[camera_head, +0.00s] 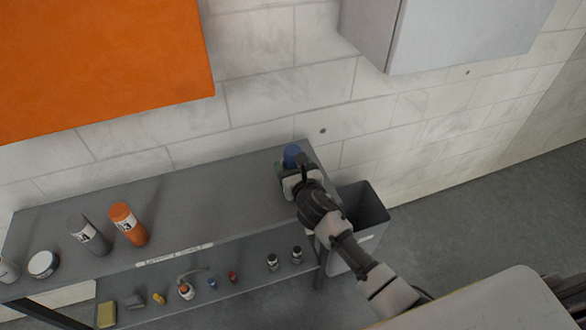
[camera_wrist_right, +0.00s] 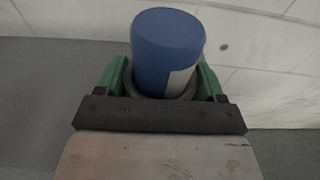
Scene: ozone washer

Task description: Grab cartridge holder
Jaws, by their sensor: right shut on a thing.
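A blue cylinder with a pale label (camera_wrist_right: 167,50) stands in a dark ring-shaped holder, which I take for the cartridge holder (camera_wrist_right: 186,92). In the head view the blue cylinder (camera_head: 292,155) shows at the right end of the grey shelf top. My right gripper (camera_head: 296,176) reaches it from the front right. In the right wrist view its green fingers (camera_wrist_right: 162,88) are on both sides of the dark holder, shut on it. The holder's lower part is hidden by the gripper. I cannot tell whether it touches the shelf. My left gripper is not in view.
The grey shelf unit (camera_head: 215,205) carries an orange bottle (camera_head: 129,225), a grey bottle (camera_head: 90,237) and a white jar (camera_head: 43,264). Several small items lie on its lower shelf. A grey bin (camera_head: 368,212) stands right of it. An orange cabinet (camera_head: 100,60) hangs above.

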